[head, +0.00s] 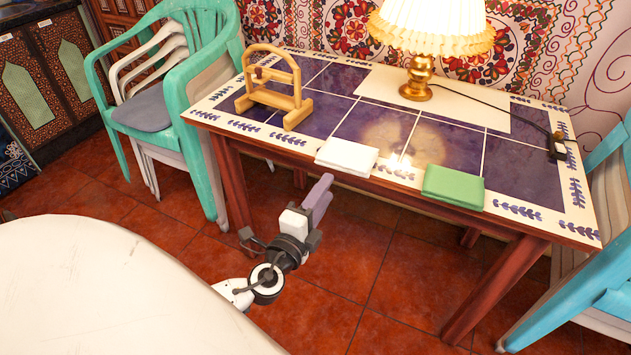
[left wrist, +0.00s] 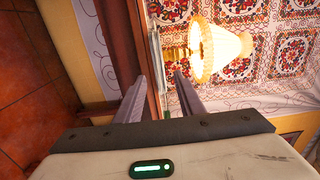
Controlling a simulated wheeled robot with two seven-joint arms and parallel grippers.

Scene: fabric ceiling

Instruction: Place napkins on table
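A folded white napkin (head: 347,156) and a folded green napkin (head: 453,187) lie flat, apart from each other, at the near edge of the tiled table (head: 540,185). A wooden napkin holder (head: 273,90) stands at the table's back left; I see no napkin in it. My left gripper (head: 320,197) is in front of the table, below and left of the white napkin, touching nothing. In the left wrist view its two fingers (left wrist: 158,95) are apart with nothing gripped, and the table edge appears between them. My right gripper is not in view.
A lit lamp (head: 419,75) stands on a pale runner (head: 375,84) at the back of the table, its cord running right. Stacked green and white chairs (head: 200,125) stand left; a turquoise chair (head: 600,240) stands right. Open tiled floor (head: 345,260) lies in front.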

